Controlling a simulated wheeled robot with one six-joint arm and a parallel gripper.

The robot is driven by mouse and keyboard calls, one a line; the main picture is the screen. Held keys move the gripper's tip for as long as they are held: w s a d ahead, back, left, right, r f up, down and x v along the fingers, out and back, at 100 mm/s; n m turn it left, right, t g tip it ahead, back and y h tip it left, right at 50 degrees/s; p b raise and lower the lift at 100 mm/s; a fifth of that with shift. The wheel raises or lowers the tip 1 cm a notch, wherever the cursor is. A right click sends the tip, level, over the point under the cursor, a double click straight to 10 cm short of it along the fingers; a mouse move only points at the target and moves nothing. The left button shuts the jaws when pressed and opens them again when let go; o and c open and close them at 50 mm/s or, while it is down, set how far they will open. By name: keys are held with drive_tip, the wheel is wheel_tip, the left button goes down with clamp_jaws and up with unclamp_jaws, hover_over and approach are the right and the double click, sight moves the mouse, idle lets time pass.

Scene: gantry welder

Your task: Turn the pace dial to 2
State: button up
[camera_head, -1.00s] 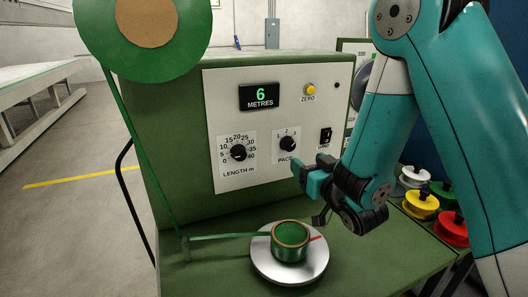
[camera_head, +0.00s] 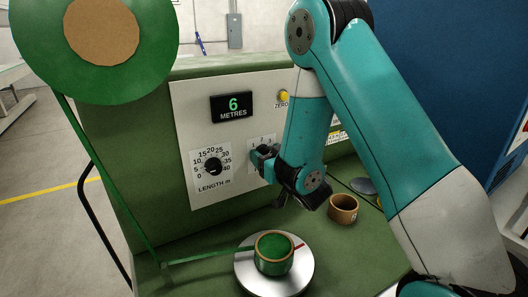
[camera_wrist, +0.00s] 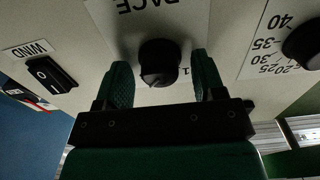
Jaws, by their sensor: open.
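The pace dial (camera_wrist: 159,62) is a black knob on the pale control panel (camera_head: 185,105). In the wrist view, which is upside down, it sits between my two open fingers, with the PACE label above it and a 1 at its right. I cannot tell which number it points to, or whether the fingers touch it. In the head view my gripper (camera_head: 263,154) is at the panel and hides the dial. Part of the dial's number plate (camera_head: 262,140) shows above the gripper. In the wrist view the gripper (camera_wrist: 160,85) straddles the knob.
The length dial (camera_head: 213,166) is left of my gripper, below a display (camera_head: 232,107) reading 6 METRES. A yellow ZERO button (camera_head: 284,96) is above. A black WIND switch (camera_wrist: 50,73) is close by. A green coil (camera_head: 274,252) stands on a metal turntable (camera_head: 247,276) below.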

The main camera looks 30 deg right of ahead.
drive_tip(key=shift+c, duration=0.4)
drive_tip(key=c, duration=0.8)
drive_tip(key=shift+c, duration=0.2)
drive_tip(key=shift+n, duration=0.3)
drive_tip(key=n+b, duration=0.3)
drive_tip(key=n, duration=0.5)
drive_tip(key=shift+a+f, duration=0.1)
drive_tip(key=shift+a, duration=0.05)
drive_tip(key=o, duration=0.9)
